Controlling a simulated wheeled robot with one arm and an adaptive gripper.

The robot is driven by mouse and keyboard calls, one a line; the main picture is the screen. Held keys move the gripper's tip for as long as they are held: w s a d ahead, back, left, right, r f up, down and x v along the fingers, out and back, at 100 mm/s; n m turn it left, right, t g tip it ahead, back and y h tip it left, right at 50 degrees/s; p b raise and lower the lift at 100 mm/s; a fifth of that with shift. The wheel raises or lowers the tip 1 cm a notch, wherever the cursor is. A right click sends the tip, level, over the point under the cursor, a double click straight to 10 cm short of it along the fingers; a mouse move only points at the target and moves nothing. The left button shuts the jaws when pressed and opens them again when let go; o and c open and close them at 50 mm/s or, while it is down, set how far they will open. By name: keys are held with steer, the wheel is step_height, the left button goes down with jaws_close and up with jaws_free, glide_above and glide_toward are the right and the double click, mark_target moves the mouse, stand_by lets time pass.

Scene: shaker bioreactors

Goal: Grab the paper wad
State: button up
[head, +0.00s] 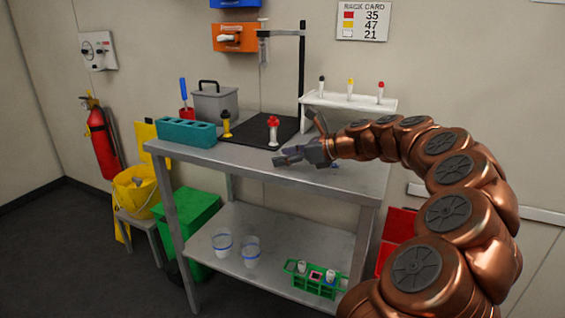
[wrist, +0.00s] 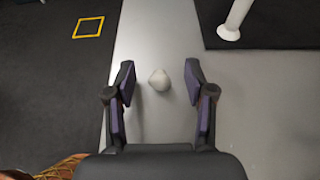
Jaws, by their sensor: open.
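The paper wad (wrist: 158,79) is a small, off-white, roundish lump on the grey table top in the wrist view. It lies between the two spread fingers of my gripper (wrist: 158,84), near their tips, with a gap on each side. My gripper is open and holds nothing. In the head view my gripper (head: 302,142) is over the front part of the grey table (head: 260,165). I cannot make out the wad in the head view. Its height below the fingers is hard to tell.
A white rack (head: 350,101) with several tubes is behind. A teal block (head: 186,132) sits at the left. The table edge is close to the wad.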

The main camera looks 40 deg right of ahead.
steer(key=shift+w+a+f, duration=0.15)
steer(key=shift+w+a, duration=0.05)
steer(key=shift+w, duration=0.05)
steer(key=c, duration=0.8)
